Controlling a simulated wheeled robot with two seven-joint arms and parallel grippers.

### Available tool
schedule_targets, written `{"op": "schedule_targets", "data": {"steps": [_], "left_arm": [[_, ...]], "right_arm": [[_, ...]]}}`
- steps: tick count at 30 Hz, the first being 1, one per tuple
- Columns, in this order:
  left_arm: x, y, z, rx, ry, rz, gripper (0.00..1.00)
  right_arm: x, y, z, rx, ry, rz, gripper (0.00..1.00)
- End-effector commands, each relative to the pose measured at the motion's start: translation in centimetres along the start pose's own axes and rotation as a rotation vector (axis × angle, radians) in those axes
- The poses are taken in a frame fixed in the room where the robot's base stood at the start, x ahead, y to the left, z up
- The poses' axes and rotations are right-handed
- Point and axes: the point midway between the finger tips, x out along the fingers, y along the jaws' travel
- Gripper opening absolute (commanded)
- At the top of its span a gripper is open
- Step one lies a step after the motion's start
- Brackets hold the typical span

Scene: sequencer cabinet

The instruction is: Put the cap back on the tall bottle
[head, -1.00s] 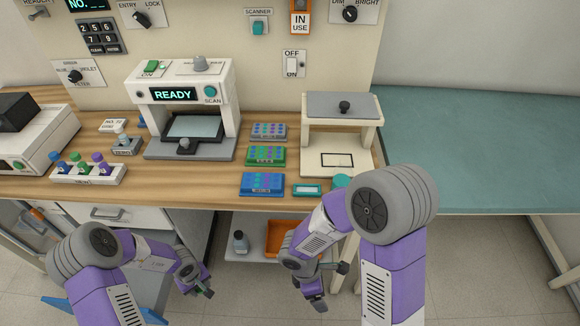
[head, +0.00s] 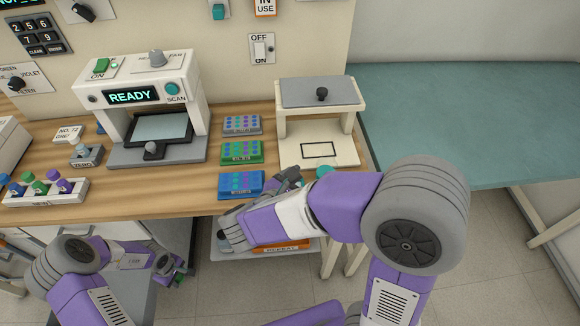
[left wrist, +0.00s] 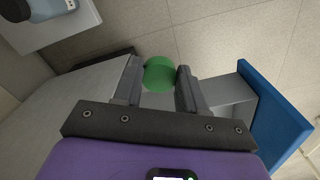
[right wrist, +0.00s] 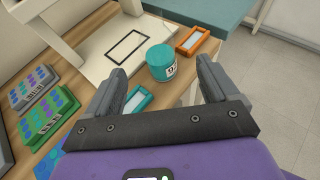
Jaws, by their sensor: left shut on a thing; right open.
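My left gripper (head: 176,276) is shut on a green rounded piece (left wrist: 159,74), held in the air in front of the bench; whether it is the cap is not clear. A pale bottle with a dark top (left wrist: 42,10) stands on a low shelf, cut off at the top left of the left wrist view. My right arm hides most of it in the head view. My right gripper (head: 287,178) is open and empty at the bench's front edge. A teal-lidded jar (right wrist: 161,62) is beyond its fingers, apart from them. I cannot tell which is the tall bottle.
A rack of blue, green and purple-capped bottles (head: 40,198) stands at the bench's left. A reader marked READY (head: 150,100) stands behind. Colored well plates (head: 241,152) and a white stand (head: 322,92) are near my right gripper. An orange tray (head: 283,250) is on the low shelf.

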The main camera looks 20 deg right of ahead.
Motion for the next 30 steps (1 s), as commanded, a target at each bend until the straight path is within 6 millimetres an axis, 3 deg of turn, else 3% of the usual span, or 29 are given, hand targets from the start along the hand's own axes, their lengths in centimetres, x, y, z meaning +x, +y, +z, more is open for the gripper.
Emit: {"op": "schedule_targets", "data": {"steps": [5,15,26,30], "left_arm": [[0.5,0.0,0.0,0.001,0.000,0.000,0.13],[2.4,0.0,0.0,0.001,0.000,0.000,0.13],[2.4,0.0,0.0,0.002,0.000,0.000,0.13],[3.2,0.0,0.0,0.001,0.000,0.000,0.13]], "right_arm": [[1.2,0.0,-0.2,0.002,0.003,-0.003,0.87],[6.4,0.0,-0.3,0.002,0.003,-0.002,0.87],[6.8,0.0,-0.1,0.000,0.002,0.000,0.87],[7.8,0.1,-0.6,0.002,0.003,-0.002,0.87]]}}
